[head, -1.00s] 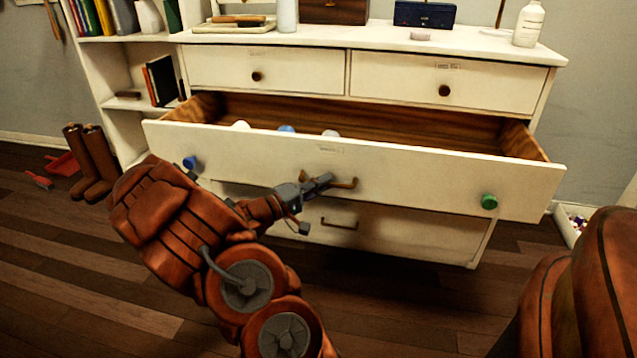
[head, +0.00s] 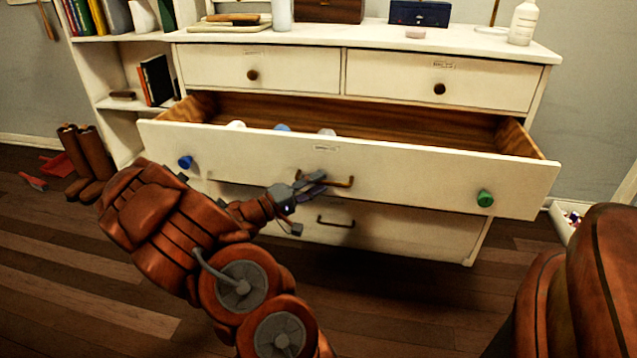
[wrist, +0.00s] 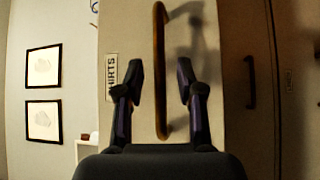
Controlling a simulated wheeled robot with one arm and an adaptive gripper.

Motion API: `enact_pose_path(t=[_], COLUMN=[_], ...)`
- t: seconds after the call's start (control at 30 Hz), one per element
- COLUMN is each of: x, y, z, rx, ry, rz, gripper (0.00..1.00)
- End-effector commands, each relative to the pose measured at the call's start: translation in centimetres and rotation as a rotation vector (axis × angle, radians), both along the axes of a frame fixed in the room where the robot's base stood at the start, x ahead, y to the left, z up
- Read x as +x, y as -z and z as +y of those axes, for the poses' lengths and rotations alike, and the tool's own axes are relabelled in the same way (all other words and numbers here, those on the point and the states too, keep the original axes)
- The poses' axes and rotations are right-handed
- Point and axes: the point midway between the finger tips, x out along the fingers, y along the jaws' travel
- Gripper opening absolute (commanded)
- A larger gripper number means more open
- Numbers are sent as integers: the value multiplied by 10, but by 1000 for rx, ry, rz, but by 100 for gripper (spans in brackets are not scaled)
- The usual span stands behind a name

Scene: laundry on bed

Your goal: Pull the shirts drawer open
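The shirts drawer (head: 400,174) is the wide middle drawer of the white dresser, and it stands far open. Its front has a bronze bar handle (head: 340,182), a blue knob at left and a green knob at right. A few white and blue items show inside at the left. My gripper (head: 312,183) is at the handle's left end. In the wrist view my gripper (wrist: 160,80) is open, its fingers apart on either side of the handle (wrist: 160,70) with gaps. Whether the fingertips reach past the bar is unclear. The "SHIRTS" label (wrist: 111,78) shows beside it.
A closed lower drawer (head: 380,234) with its own handle lies below. Two small closed drawers (head: 262,70) are above. Boots (head: 85,160) and a red dustpan (head: 57,164) stand at the left, a white box (head: 563,220) at the right. The wooden floor in front is clear.

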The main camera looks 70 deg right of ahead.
Motion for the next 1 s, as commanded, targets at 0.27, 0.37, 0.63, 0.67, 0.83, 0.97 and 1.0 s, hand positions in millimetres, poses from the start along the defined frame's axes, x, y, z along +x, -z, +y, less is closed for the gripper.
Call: enact_pose_path(t=[0.27,0.37,0.63,0.67,0.83,0.97,1.0], x=[26,36,56,57,61,61,60], y=[7,9,14,15,16,16,16], z=[37,52,83,85,91,92,92], rx=[1,1,0,1,1,1,1], ry=[-5,-5,-2,-2,0,1,1], rz=[0,1,-1,-2,-2,-1,-1], gripper=[37,37,37,37,37,37,37])
